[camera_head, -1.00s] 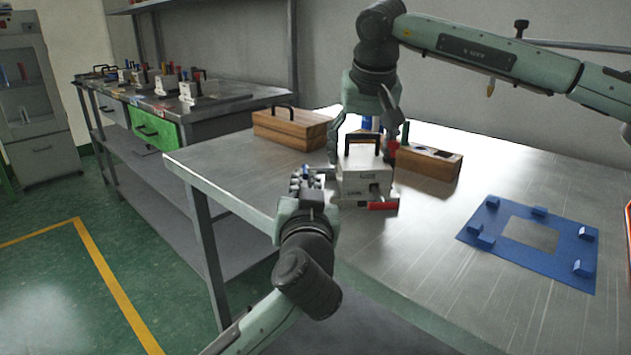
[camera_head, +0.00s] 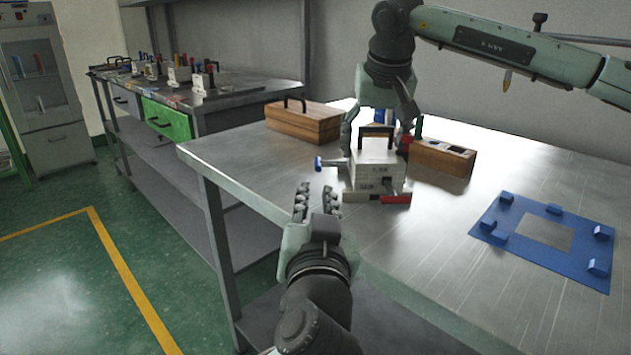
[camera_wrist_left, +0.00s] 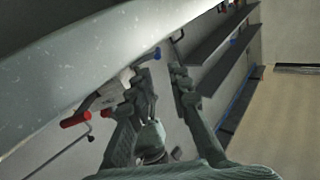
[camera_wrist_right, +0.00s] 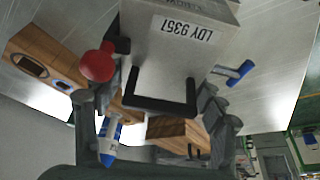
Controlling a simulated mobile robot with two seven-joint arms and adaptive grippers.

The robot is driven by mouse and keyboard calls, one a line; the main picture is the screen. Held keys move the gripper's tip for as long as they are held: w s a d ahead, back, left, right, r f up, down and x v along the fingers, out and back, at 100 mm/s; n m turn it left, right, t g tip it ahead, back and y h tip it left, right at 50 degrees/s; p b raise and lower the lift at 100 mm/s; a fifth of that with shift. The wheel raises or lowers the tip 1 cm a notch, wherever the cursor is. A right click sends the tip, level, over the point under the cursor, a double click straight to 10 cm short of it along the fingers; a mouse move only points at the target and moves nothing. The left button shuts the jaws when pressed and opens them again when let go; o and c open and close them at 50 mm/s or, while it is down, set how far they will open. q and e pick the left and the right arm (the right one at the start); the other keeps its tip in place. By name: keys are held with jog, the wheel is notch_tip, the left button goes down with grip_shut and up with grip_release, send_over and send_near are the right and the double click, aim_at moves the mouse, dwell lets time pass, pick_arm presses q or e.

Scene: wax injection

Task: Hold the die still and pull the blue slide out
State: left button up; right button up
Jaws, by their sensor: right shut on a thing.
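The die (camera_head: 375,178) is a pale grey block with a black handle on top and a printed label. It stands upright on the metal table. The blue slide (camera_head: 318,163) sticks out from the die's left side as a rod with a blue end; it shows in the right wrist view (camera_wrist_right: 240,72) and left wrist view (camera_wrist_left: 157,53). My right gripper (camera_head: 377,140) is shut around the die from above, one finger at each side. My left gripper (camera_head: 317,195) is open and empty, nearer the camera than the blue slide and apart from it.
A red-ended part (camera_head: 396,199) juts from the die's lower front, and a red knob (camera_wrist_right: 98,65) is beside it. Wooden boxes (camera_head: 303,122) (camera_head: 442,158) stand behind. A blue frame (camera_head: 550,262) with raised blocks lies at right. The table's front edge is close to my left gripper.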

jog(key=shift+d, duration=0.1)
pick_arm(q)
jog(key=s, duration=0.4)
jog(key=shift+a, duration=0.25)
pick_arm(e)
jog(key=o, duration=1.9)
jog(key=shift+o, duration=0.2)
